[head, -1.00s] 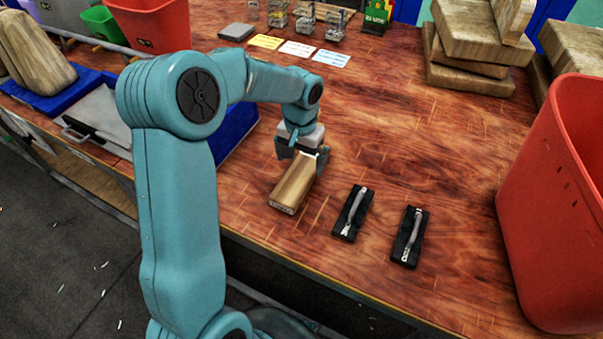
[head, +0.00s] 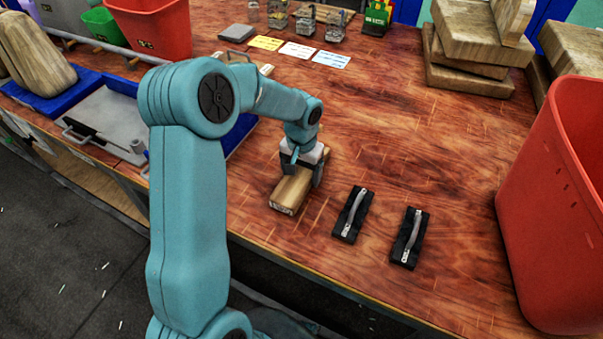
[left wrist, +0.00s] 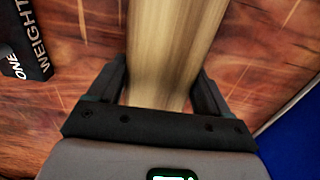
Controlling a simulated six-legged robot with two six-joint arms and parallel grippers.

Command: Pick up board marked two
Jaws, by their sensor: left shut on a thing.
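A pale wooden board (head: 288,197) lies on the table near its front edge. Its near end carries a small dark mark that is too small to read. My left gripper (head: 303,174) is down over the far part of the board and shut on it. In the left wrist view the board (left wrist: 178,45) runs between the two dark fingers (left wrist: 158,88), one on each side. My right gripper is not in view.
Two black weights (head: 353,214) (head: 409,238) with handles lie to the right of the board. A big red bin (head: 555,200) stands at the right. Stacked wooden slabs (head: 470,78) stand at the back. The middle of the table is clear.

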